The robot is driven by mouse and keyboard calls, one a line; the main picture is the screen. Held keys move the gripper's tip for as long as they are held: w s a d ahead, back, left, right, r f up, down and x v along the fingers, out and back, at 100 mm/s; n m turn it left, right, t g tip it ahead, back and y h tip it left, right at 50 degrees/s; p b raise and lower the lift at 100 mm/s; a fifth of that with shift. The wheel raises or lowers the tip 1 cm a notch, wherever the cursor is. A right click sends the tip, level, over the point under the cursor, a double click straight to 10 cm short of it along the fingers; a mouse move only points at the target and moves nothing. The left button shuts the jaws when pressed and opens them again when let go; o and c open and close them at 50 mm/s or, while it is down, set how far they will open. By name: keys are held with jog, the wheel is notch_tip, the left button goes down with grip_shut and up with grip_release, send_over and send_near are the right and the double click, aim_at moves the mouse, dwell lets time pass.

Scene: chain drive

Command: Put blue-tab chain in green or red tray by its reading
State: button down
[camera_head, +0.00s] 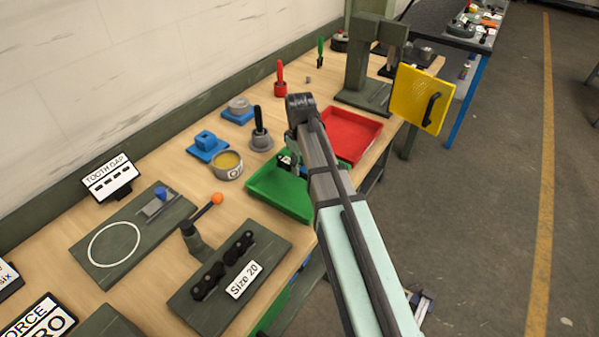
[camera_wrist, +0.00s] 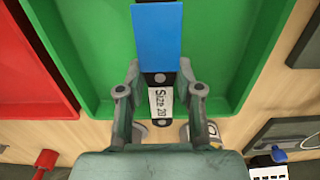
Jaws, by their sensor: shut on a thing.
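The blue-tab chain shows in the wrist view, with its flat blue tab (camera_wrist: 158,38) pointing up the picture and a white "Size 20" label (camera_wrist: 160,102) on dark links. My gripper (camera_wrist: 159,78) is shut on it, one finger on each side. The tab lies over the floor of the green tray (camera_wrist: 235,85); I cannot tell whether it touches. In the head view my gripper (camera_head: 288,160) is at the green tray (camera_head: 264,190), and my arm hides part of that tray and the chain. The red tray (camera_head: 352,133) lies just beyond, also seen in the wrist view (camera_wrist: 30,70).
A green plate with a "Size 20" label (camera_head: 243,280) and an orange-knobbed lever (camera_head: 217,198) stands in front. A "TOOTH GAP" sign (camera_head: 110,178) stands left. Pots and tools line the back. A yellow panel (camera_head: 422,98) stands at the bench's right edge.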

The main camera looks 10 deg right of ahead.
jog(key=shift+f+p, duration=0.35)
jog(key=shift+f, duration=1.7)
jog(key=shift+f, duration=0.2)
jog(key=c, duration=0.8)
grip_release()
jog(key=shift+o, duration=0.2)
jog(key=shift+r, duration=0.15)
notch_tip(320, 180, up, 12)
jog(key=shift+r+b, duration=0.1)
jog(key=shift+b, duration=0.95)
